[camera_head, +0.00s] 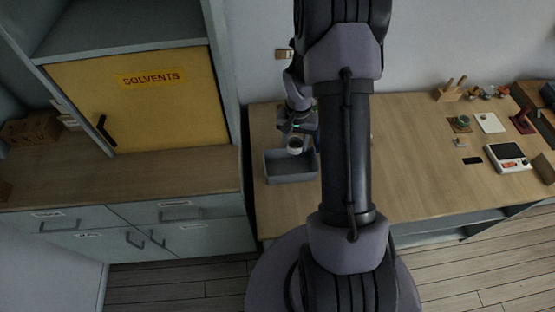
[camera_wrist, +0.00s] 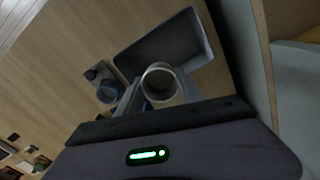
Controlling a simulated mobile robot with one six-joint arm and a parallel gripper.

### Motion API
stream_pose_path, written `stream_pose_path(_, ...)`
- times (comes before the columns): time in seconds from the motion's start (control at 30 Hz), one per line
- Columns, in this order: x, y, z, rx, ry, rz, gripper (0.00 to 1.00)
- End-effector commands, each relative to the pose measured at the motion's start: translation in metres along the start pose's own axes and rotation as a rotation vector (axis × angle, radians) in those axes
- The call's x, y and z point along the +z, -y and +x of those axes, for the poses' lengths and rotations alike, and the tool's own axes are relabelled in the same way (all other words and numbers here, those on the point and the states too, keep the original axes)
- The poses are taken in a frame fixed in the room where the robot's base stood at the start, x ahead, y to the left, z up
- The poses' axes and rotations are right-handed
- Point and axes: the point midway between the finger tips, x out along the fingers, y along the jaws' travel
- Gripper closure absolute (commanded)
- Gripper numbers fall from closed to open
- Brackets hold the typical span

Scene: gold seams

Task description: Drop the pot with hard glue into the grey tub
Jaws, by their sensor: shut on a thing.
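My gripper (camera_head: 295,137) is shut on a small round pot (camera_head: 295,146). It holds the pot above the near-left part of the workbench, over the far side of the grey tub (camera_head: 291,178). In the wrist view the pot (camera_wrist: 160,82) sits between the fingers with its round open top toward the camera. The grey tub (camera_wrist: 150,45) lies just beyond it there, and the pot overlaps the tub's edge in the picture. The tub's visible floor looks empty. The pot's contents cannot be made out.
A yellow SOLVENTS cabinet (camera_head: 140,95) stands left of the bench. A dark object with a bluish round part (camera_wrist: 107,90) stands beside the tub in the wrist view. A scale (camera_head: 507,158), a white tile (camera_head: 489,123) and a wooden tool block (camera_head: 449,93) are at the right. The bench middle is mostly clear.

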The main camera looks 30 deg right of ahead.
Motion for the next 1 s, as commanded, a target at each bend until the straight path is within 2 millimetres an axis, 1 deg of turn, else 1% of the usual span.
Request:
stream_pose_path(0.03, 0.0, 0.0, 0.008, 0.0, 0.001, 0.0, 0.94)
stream_pose_path(0.3, 0.0, 0.0, 0.05, 0.0, 0.001, 0.001, 0.94)
stream_pose_path(0.4, 0.0, 0.0, 0.057, 0.0, 0.0, 0.001, 0.94)
stream_pose_path(0.6, 0.0, 0.0, 0.055, 0.0, -0.001, 0.001, 0.94)
stream_pose_path(0.63, 0.0, 0.0, 0.055, 0.0, -0.001, 0.001, 0.53)
stream_pose_path(0.73, 0.0, 0.0, 0.055, 0.0, 0.0, 0.001, 0.33)
stream_pose_path(0.77, 0.0, 0.0, 0.055, 0.0, 0.0, 0.001, 0.31)
stream_pose_path(1.0, 0.0, 0.0, 0.055, 0.0, 0.0, 0.001, 0.31)
